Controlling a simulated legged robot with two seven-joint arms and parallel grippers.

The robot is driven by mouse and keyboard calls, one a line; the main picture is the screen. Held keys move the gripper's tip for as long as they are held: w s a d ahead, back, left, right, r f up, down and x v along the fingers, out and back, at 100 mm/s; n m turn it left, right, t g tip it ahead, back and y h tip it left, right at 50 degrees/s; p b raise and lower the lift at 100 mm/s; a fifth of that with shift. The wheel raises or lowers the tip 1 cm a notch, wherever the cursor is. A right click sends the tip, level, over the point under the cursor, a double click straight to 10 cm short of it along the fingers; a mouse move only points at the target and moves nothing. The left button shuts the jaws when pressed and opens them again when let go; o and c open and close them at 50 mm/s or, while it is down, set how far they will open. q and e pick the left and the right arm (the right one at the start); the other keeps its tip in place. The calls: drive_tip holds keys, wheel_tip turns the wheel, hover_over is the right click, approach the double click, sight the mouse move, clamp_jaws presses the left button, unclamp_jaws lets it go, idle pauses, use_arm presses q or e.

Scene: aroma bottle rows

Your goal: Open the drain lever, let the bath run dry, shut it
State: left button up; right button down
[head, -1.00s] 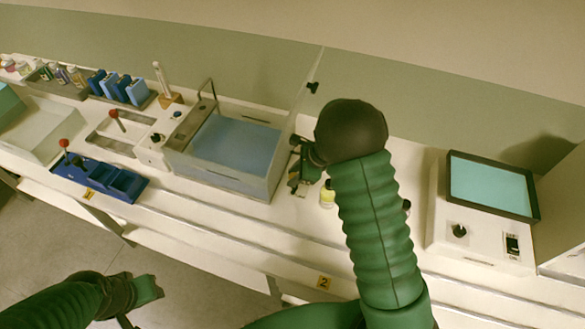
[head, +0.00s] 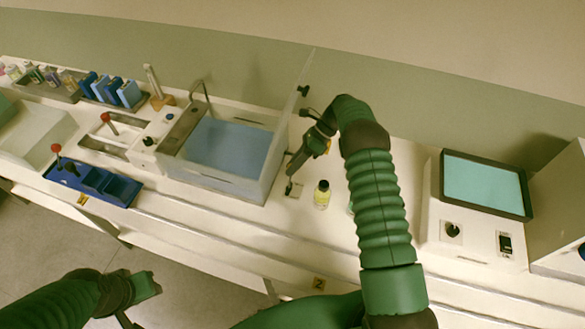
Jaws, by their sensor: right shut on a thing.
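The bath (head: 272,168) is a pale, box-shaped tank with blue water (head: 235,146) in it. A small dark drain lever (head: 289,187) stands on a pale plate on the counter, just right of the bath's front corner. My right gripper (head: 292,172) reaches down from the upper right and is shut on the lever's upper part, which its fingers mostly hide. My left gripper (head: 146,304) is at the lower left, over the floor, with its fingers apart and empty, away from the counter.
A yellow bottle with a black cap (head: 322,195) stands close right of the lever. A teal-screened box (head: 484,186) is farther right. A blue tray (head: 118,190) and a red-knobbed lever (head: 56,148) are left.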

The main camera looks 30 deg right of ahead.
drive_tip(key=shift+d, duration=0.1)
drive_tip(key=c, duration=1.6)
unclamp_jaws()
drive_tip(key=o, duration=0.5)
drive_tip(key=shift+w+f, duration=0.1)
drive_tip(key=shift+d, duration=0.1)
drive_tip(key=b+v, duration=0.1)
drive_tip(key=v, duration=1.1)
drive_tip(key=shift+b, duration=0.35)
drive_tip(key=shift+d+f, duration=0.1)
drive_tip(key=shift+f, duration=0.1)
